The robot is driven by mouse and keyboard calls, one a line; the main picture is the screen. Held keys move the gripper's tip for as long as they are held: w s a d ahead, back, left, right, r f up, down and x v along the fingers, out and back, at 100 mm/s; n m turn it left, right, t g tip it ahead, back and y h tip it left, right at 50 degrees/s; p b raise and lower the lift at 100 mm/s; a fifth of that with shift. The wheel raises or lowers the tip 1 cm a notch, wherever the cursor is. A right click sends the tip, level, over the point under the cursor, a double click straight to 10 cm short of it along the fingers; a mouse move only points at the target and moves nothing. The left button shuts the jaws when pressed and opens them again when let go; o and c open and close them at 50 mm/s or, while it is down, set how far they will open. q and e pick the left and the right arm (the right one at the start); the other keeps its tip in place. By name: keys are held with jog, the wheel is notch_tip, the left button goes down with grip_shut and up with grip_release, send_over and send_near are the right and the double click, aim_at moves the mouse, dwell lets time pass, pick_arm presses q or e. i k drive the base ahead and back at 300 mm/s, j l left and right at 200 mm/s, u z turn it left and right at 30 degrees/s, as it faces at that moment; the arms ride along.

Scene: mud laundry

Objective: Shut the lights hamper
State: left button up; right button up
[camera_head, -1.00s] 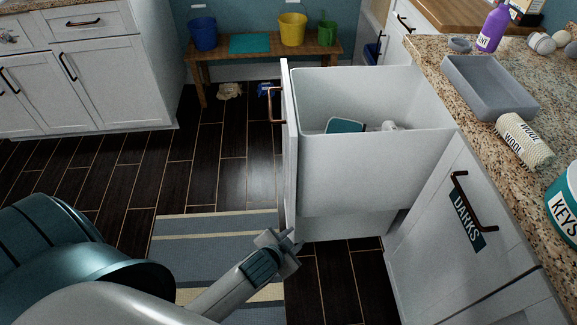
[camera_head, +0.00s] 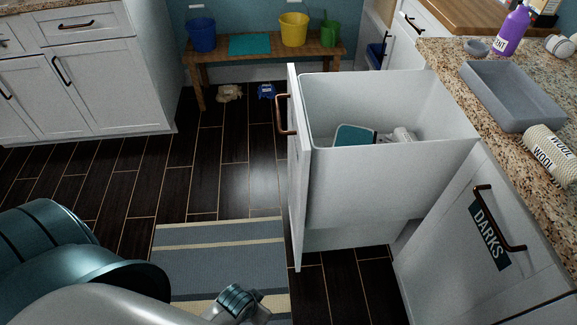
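A white pull-out hamper (camera_head: 370,185) stands open, drawn out to the left from under the counter. Its front panel (camera_head: 299,190) faces left and carries a dark bronze handle (camera_head: 284,116). No label shows on it from here. A teal item (camera_head: 355,135) and a whitish item (camera_head: 402,135) lie inside. My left gripper (camera_head: 262,303) is low at the bottom edge, in front of and to the left of the hamper, apart from it. Its fingers are too small and cut off to read. My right gripper is out of view.
The closed DARKS front (camera_head: 475,245) is nearer, right of the hamper. The granite counter (camera_head: 450,60) holds a grey tray (camera_head: 510,95) and a wool roll (camera_head: 548,155). A striped rug (camera_head: 220,260) lies left; a bench (camera_head: 262,67) with buckets stands behind.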

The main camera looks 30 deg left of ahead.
aim_at(339, 197)
jog(key=i+j, duration=0.15)
jog(key=j, duration=0.2)
jog(key=i+j, duration=0.15)
jog(key=j, duration=0.15)
jog(key=i+j+u, duration=0.1)
jog(key=j, duration=0.25)
jog(key=i+j, duration=0.2)
jog(key=j, duration=0.15)
